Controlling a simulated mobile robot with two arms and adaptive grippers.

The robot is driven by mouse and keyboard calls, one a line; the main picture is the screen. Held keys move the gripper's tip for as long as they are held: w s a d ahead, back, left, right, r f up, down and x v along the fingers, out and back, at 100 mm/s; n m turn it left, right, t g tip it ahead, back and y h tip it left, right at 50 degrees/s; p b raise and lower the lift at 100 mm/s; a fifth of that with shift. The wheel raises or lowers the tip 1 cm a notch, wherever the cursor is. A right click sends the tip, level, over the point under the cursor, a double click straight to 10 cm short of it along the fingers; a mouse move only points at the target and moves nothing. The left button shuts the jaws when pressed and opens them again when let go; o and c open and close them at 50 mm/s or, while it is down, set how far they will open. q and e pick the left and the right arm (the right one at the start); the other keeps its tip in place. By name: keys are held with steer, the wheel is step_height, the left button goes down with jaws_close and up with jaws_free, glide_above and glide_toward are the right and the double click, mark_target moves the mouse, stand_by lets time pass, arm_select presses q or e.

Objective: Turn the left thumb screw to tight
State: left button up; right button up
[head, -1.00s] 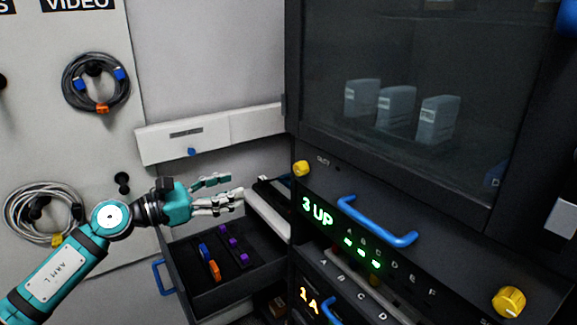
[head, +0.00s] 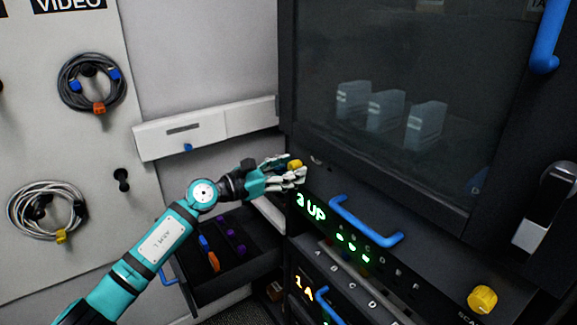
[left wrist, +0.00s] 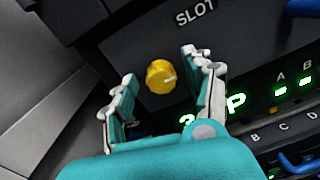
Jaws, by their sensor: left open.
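The left thumb screw is a yellow knob (head: 295,164) on the dark front panel, at the panel's left end. In the left wrist view the yellow knob (left wrist: 161,76) has a pale mark on its right side. My left gripper (head: 290,170) is at the knob, and its fingers partly cover it in the head view. In the left wrist view my left gripper (left wrist: 160,84) is open, with one finger on each side of the knob and a gap on both sides. A second yellow thumb screw (head: 482,299) is at the panel's lower right. My right gripper is not in view.
A blue handle (head: 365,225) sticks out of the panel right of my gripper, near the green "3 UP" display (head: 311,206). An open drawer (head: 255,262) with blue, orange and purple pieces lies below my arm. Coiled cables (head: 92,82) hang on the left wall.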

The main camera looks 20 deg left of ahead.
arm_select(q)
steer(key=shift+c, duration=0.2)
jaws_close()
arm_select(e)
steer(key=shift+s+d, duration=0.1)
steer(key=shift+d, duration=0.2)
